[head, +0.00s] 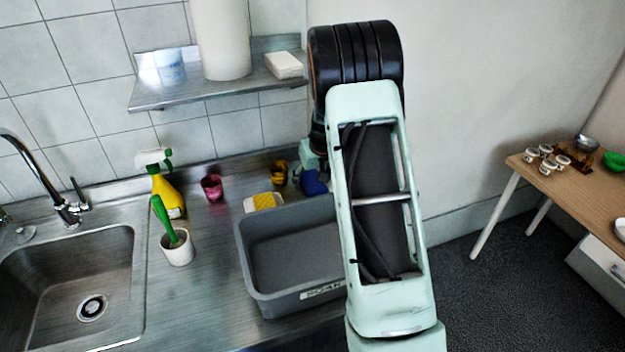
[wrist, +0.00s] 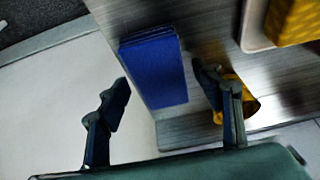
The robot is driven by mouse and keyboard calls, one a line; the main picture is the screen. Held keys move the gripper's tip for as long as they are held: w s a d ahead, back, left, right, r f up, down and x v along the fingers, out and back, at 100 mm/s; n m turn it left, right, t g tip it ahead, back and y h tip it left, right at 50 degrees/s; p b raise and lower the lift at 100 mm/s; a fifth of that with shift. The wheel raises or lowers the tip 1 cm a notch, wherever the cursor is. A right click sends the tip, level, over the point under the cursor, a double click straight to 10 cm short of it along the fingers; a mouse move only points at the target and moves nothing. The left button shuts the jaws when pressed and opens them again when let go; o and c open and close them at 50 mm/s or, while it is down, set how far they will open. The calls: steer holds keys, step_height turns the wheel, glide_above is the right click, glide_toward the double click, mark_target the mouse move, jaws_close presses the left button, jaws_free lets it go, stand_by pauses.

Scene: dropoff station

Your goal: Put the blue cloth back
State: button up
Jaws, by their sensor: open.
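The blue cloth (head: 314,183) is a folded dark-blue block on the steel counter at the back, behind the grey bin. My arm partly covers it in the head view. In the wrist view the cloth (wrist: 155,66) lies between and just beyond the fingertips of my gripper (wrist: 164,86). My gripper is open and empty, with one finger on each side of the cloth in the picture. I cannot tell its exact height above the cloth. In the head view it is mostly hidden behind my arm.
A yellow cup (head: 278,173) stands left of the cloth, close to one finger in the wrist view (wrist: 241,94). A yellow sponge (head: 264,202) lies nearby. The grey bin (head: 247,258) looks empty where visible. A wall shelf (head: 215,82) hangs above; a wooden table (head: 540,180) stands right.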

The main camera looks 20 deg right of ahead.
steer(key=v, duration=1.1)
steer(key=shift+s+r+b, duration=0.2)
steer(key=shift+r+b, duration=0.05)
steer(key=shift+b, duration=0.2)
